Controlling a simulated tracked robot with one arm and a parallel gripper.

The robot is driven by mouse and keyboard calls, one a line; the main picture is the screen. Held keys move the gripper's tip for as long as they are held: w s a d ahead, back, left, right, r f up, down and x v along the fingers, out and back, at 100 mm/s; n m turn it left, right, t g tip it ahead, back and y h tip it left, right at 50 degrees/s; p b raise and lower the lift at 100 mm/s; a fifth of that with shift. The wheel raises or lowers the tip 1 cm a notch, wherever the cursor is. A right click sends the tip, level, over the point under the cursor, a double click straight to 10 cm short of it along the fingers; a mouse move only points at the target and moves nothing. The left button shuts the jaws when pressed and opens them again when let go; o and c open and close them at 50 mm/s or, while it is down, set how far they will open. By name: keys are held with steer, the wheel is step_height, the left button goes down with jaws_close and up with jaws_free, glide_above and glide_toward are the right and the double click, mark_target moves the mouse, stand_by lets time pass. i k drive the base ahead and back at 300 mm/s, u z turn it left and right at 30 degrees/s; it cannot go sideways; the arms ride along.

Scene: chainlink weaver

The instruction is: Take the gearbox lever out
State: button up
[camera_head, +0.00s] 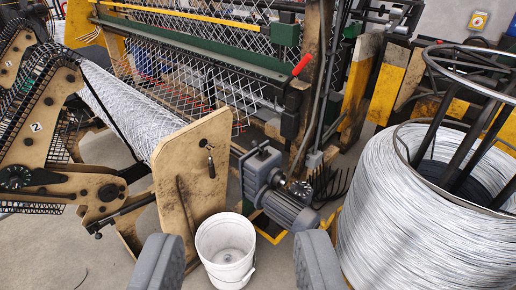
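A lever with a red grip (301,65) sticks up and to the right from a dark box (291,108) on the machine's upright post. It is the only clear lever I can make out near the gearbox, but I cannot tell whether it is the gearbox lever. The grey gearbox and motor (283,200) sit below it, near the middle of the picture. My gripper (238,240) shows at the bottom edge as two grey fingers spread wide apart. It is open and empty, well short of the lever and the gearbox.
A white bucket (226,250) stands on the floor, seen between my fingers. A tan panel (195,170) stands left of the gearbox. A large wire coil (410,225) fills the right side. The weaving machine with wire mesh (185,70) lies behind.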

mark_target(255, 144)
steer(key=z, duration=0.4)
steer(key=i, duration=2.45)
steer(key=u, duration=0.15)
